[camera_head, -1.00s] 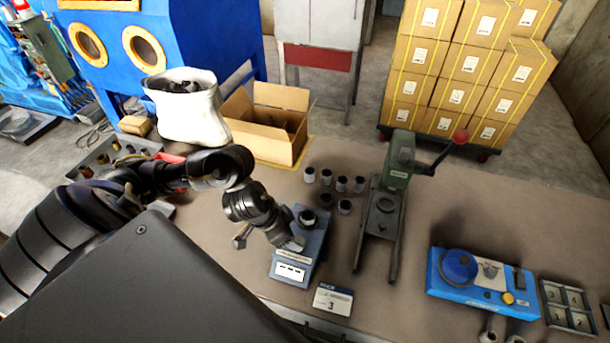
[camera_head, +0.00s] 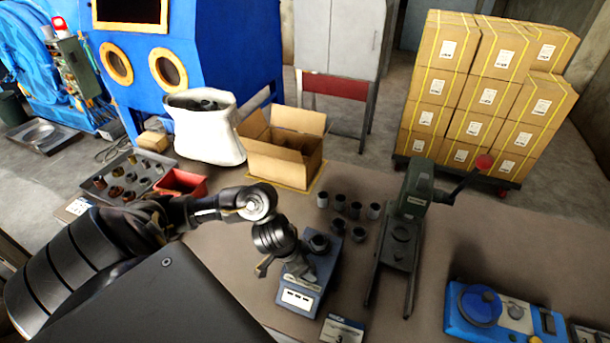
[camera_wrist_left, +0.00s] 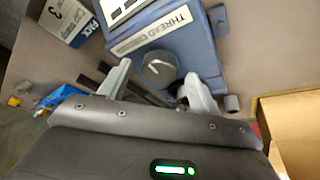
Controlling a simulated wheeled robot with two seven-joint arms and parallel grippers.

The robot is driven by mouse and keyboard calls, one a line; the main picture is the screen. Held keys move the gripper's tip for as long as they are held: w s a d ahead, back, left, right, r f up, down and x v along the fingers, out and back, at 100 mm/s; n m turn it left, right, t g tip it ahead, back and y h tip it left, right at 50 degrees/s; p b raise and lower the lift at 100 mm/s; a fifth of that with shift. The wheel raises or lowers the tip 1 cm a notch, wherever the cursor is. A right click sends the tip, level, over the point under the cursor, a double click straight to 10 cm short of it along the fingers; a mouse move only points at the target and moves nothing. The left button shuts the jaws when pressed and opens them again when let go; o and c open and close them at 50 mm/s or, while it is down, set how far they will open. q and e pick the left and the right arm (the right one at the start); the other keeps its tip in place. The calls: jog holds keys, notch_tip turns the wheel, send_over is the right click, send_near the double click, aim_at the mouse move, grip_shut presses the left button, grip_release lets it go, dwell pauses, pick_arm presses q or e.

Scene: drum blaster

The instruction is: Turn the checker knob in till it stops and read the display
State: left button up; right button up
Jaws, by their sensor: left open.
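The blue-grey thread checker (camera_head: 318,291) stands on the bench, with a white display panel (camera_head: 297,299) at its front. Its label is partly readable in the left wrist view, where the panel is cut off at the top edge. The display reading is too small to make out. The grey round knob (camera_wrist_left: 160,68) shows on the checker's face in the left wrist view. My left gripper (camera_wrist_left: 158,80) is open, with one finger on either side of the knob; I cannot tell whether they touch it. In the head view my left gripper (camera_head: 284,270) hides the knob. A dark round cap (camera_head: 319,243) sits on the checker's far end.
Several dark cups (camera_head: 354,210) stand beyond the checker. A green lever press (camera_head: 404,225) stands to its right, and a blue device (camera_head: 505,312) farther right. A small card (camera_head: 342,330) stands in front. An open carton (camera_head: 285,150) and white sack (camera_head: 205,130) are behind.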

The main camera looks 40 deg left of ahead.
pick_arm(q)
jog(key=shift+w+f, duration=0.15)
jog(key=shift+f, duration=0.25)
pick_arm(e)
jog(key=shift+s+f, duration=0.15)
jog(key=shift+s, duration=0.15)
jog(key=shift+s, duration=0.1)
pick_arm(q)
jog(key=shift+c, duration=0.3)
jog(key=c, duration=0.9)
